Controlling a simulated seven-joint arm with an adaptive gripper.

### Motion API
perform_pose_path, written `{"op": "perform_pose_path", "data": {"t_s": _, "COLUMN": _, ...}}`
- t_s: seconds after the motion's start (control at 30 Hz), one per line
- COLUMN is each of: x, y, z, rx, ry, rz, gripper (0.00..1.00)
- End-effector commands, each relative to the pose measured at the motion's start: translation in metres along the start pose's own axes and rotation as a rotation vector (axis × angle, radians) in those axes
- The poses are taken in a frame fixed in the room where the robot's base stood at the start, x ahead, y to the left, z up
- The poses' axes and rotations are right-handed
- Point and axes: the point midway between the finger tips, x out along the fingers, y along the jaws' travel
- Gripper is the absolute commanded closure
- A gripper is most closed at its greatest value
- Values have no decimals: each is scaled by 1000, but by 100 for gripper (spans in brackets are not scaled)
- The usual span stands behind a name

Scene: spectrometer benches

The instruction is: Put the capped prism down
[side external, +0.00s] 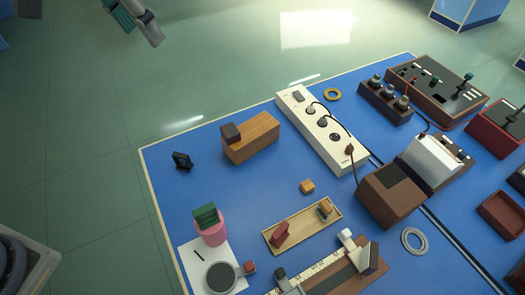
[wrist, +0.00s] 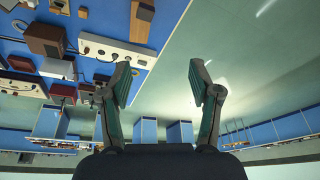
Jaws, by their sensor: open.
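No piece is labelled as the capped prism, so I cannot tell for sure which it is. A wooden block with a dark brown piece on one end (side external: 252,140) stands on the blue bench top; it also shows in the wrist view (wrist: 140,27). A dark green block (side external: 205,214) sits at the mouth of a pink cup (side external: 210,236). My gripper (wrist: 161,83) is open and empty, away from the bench, partly cut off at the side view's top left.
A white power strip (side external: 312,122) with cables crosses the bench. A small orange block (side external: 307,187) and a black stand (side external: 182,160) lie nearby. Brown instrument boxes (side external: 391,195) fill the right.

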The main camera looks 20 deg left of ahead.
Motion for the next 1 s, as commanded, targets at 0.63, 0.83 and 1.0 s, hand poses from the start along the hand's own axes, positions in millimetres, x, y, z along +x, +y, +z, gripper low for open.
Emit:
{"op": "perform_pose_path", "data": {"t_s": 0.63, "x": -9, "y": -83, "z": 225, "rx": -330, "ry": 183, "rz": -113, "gripper": 37}}
{"op": "perform_pose_path", "data": {"t_s": 0.83, "x": -9, "y": -83, "z": 225, "rx": -329, "ry": 182, "rz": -112, "gripper": 37}}
{"op": "perform_pose_path", "data": {"t_s": 1.0, "x": -9, "y": -83, "z": 225, "rx": -328, "ry": 182, "rz": -112, "gripper": 37}}
